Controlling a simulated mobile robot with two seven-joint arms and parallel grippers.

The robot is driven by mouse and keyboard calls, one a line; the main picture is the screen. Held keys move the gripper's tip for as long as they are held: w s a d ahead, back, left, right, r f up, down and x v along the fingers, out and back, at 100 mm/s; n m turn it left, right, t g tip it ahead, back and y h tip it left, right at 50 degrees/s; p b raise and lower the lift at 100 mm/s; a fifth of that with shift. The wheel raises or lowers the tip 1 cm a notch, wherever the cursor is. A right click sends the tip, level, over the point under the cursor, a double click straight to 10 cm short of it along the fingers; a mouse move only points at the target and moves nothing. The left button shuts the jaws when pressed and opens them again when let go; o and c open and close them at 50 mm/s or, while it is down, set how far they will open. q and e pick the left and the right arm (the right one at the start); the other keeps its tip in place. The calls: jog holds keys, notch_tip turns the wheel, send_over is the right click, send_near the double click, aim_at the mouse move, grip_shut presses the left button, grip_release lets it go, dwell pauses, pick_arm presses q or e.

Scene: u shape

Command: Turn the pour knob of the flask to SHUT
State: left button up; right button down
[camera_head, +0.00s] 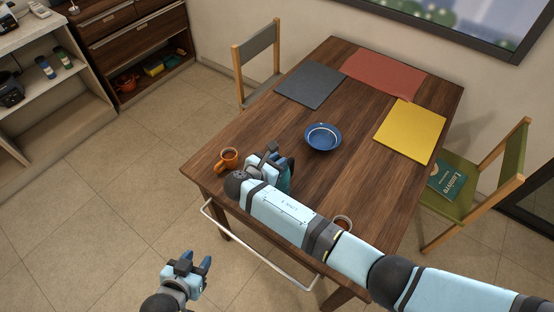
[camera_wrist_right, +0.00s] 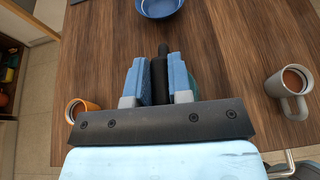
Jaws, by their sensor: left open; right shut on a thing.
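The flask (camera_head: 286,184) is mostly hidden behind my right gripper (camera_head: 272,162) at the front of the wooden table; only a teal patch shows. In the right wrist view my right gripper (camera_wrist_right: 157,82) has its two blue fingers closed on a dark upright part, which looks like the flask's pour knob (camera_wrist_right: 160,68). A bit of the teal body (camera_wrist_right: 195,86) shows beside the right finger. The knob's marking and setting cannot be read. My left gripper (camera_head: 198,268) is open and empty, low over the floor, away from the table.
An orange mug (camera_head: 227,159) stands left of the right gripper. A grey mug (camera_wrist_right: 291,92) stands to its right. A blue bowl (camera_head: 323,137) is beyond it. Grey (camera_head: 311,85), red (camera_head: 384,72) and yellow (camera_head: 410,131) mats lie farther back. A white rail (camera_head: 262,252) runs along the table's front.

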jog(key=shift+s+f+g, duration=0.15)
jog(key=shift+f+g, duration=0.15)
jog(key=c, duration=1.1)
grip_release()
jog(key=shift+o, duration=0.3)
jog(key=shift+w+r, duration=0.1)
jog(key=shift+w, duration=0.1)
jog(key=shift+r, duration=0.15)
